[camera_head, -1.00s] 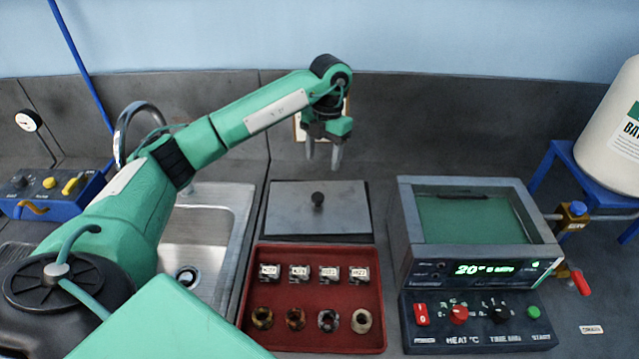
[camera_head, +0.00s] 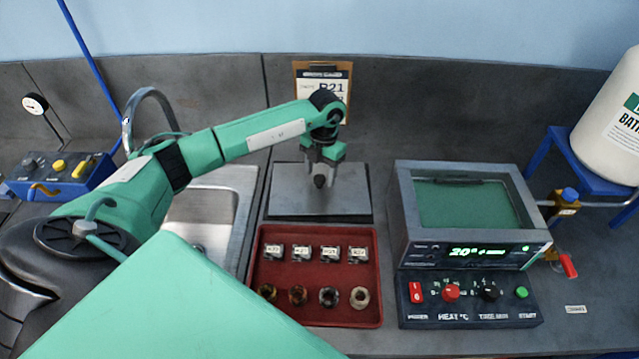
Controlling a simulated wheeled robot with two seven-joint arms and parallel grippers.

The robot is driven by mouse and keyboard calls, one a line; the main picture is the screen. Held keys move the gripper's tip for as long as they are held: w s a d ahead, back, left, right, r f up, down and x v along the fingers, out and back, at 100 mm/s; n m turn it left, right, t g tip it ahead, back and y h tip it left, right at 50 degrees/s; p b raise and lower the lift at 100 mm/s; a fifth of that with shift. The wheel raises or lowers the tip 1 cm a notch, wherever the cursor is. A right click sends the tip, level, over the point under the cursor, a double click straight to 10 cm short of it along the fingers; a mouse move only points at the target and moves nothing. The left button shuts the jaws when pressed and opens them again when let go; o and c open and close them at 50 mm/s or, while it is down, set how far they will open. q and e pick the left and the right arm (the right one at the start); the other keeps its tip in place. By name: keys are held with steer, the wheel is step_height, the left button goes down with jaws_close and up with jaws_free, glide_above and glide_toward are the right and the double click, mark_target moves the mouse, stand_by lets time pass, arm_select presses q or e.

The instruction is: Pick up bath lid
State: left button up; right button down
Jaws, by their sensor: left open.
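The bath lid (camera_head: 345,203) is a flat grey plate with a dark round knob (camera_head: 320,181) at its middle. It lies flat on the bench behind the red tray. My left gripper (camera_head: 321,180) points down over the lid, with its fingers on either side of the knob. It is open; whether the fingers touch the knob is too small to tell. The bath (camera_head: 403,205) is an open grey box with green liquid, right of the lid, with a lit display reading about 20°. My right gripper is not in view.
A red tray (camera_head: 313,313) with several metal pieces and rings lies in front of the lid. A sink (camera_head: 240,186) is at left. A control panel (camera_head: 470,310) fronts the bath. A clipboard (camera_head: 301,66) stands at the back wall. A white drum (camera_head: 610,130) sits on a blue stand at right.

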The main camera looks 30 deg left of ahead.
arm_select(q)
steer(key=shift+s+f+p, duration=0.2)
steer(key=shift+f+p, duration=0.1)
steer(key=shift+f, duration=1)
jaws_close()
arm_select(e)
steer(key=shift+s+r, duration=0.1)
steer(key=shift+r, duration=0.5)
arm_select(q)
steer(key=shift+r, duration=0.15)
